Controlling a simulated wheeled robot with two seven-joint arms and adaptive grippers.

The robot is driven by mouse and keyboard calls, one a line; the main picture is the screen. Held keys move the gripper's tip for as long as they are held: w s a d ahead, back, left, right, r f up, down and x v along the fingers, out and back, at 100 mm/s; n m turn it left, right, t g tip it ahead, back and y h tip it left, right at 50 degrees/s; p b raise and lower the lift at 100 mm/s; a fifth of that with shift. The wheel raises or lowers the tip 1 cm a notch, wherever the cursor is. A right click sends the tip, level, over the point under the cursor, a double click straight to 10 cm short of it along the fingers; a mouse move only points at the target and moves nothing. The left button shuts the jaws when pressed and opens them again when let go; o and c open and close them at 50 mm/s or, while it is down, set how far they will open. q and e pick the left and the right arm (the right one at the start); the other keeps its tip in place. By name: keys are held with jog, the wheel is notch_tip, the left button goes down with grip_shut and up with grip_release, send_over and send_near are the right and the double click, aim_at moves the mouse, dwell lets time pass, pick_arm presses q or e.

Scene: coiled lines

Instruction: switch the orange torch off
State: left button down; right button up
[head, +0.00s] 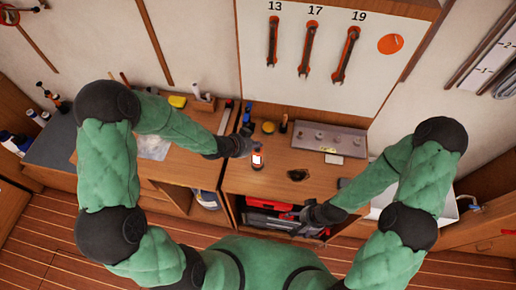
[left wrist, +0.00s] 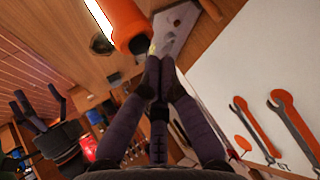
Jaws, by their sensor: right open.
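The orange torch (head: 258,159) stands on the wooden bench near the middle of the head view, with a bright white patch on its side. It also shows large at the top of the left wrist view (left wrist: 126,22), where a glowing white strip runs along the orange body. My left gripper (head: 246,146) is just left of the torch. Its fingertips (left wrist: 160,60) are together with nothing between them, close below the torch's end; I cannot tell whether they touch it. My right gripper (head: 303,216) is open and empty at the bench's front edge, well away from the torch.
A grey metal plate with knobs (head: 328,138) lies behind and right of the torch. A dark hole (head: 298,173) is in the bench top. An open cupboard (head: 265,217) is below.

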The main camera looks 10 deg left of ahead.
aim_at(256, 150)
pick_arm(q)
jog(key=shift+f, duration=0.35)
jog(key=shift+f+b, duration=0.3)
jog(key=shift+b, duration=0.25)
jog(key=shift+r, duration=0.1)
dwell(0.3)
jog(key=shift+r+p, duration=0.6)
jog(key=shift+r, duration=0.1)
notch_tip(256, 150, up, 6)
jog(key=p, duration=0.5)
dwell(0.4)
